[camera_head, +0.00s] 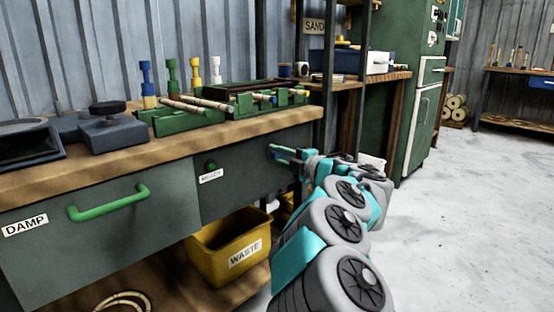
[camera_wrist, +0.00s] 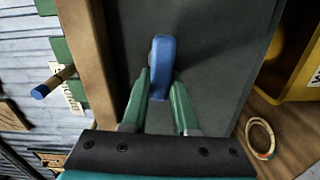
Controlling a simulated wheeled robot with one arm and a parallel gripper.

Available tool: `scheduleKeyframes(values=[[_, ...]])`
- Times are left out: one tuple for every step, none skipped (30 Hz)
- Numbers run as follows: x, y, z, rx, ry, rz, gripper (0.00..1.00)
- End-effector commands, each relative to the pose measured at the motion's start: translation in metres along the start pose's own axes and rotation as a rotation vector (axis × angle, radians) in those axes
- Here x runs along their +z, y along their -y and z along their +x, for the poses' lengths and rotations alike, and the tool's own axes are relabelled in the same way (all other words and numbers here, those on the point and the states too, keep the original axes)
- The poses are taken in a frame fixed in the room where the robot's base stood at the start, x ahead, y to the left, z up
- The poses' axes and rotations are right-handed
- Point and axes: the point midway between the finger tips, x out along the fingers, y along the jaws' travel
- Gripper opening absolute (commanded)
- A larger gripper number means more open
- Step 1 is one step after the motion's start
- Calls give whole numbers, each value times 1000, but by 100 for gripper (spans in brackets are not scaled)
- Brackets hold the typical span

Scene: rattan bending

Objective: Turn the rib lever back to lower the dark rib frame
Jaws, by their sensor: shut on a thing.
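The blue rib lever (camera_wrist: 162,55) sticks out from the grey front panel of the bench in the wrist view. My gripper (camera_wrist: 160,88) has its two green fingers closed around the lever's near end, one on each side. In the head view my gripper (camera_head: 284,153) reaches the bench front right of the READY label, and the lever is mostly hidden by the fingers. The dark rib frame (camera_head: 250,85) is at the back of the green bending jig (camera_head: 180,122) on the bench top. I cannot tell its exact height above the jig.
A green knob (camera_head: 211,165) sits above the READY label. The DAMP drawer (camera_head: 110,230) has a green handle. A yellow WASTE bin (camera_head: 228,243) stands below the bench, and a rattan ring (camera_wrist: 260,139) lies on the lower shelf. Open floor (camera_head: 450,200) lies to the right.

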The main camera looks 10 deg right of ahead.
Motion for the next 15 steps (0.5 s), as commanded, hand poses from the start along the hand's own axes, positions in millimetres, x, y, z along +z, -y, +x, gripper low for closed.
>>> scheduleKeyframes(values=[[0,5,0,-5,0,-22,0],[0,5,0,-6,0,-34,0],[0,5,0,-6,0,-49,0],[0,5,0,-6,0,-59,0],[0,5,0,-6,0,-69,0],[0,5,0,-6,0,-78,0],[0,5,0,-5,0,-85,0],[0,5,0,-5,-1,-90,0],[0,5,0,-5,0,-97,0],[0,5,0,-5,-1,-101,0],[0,4,0,-5,-1,-104,0],[0,4,0,-5,-1,-107,0],[0,4,0,-5,-1,-109,0],[0,4,0,-5,-1,-110,0],[0,4,0,-5,-1,-111,0]])
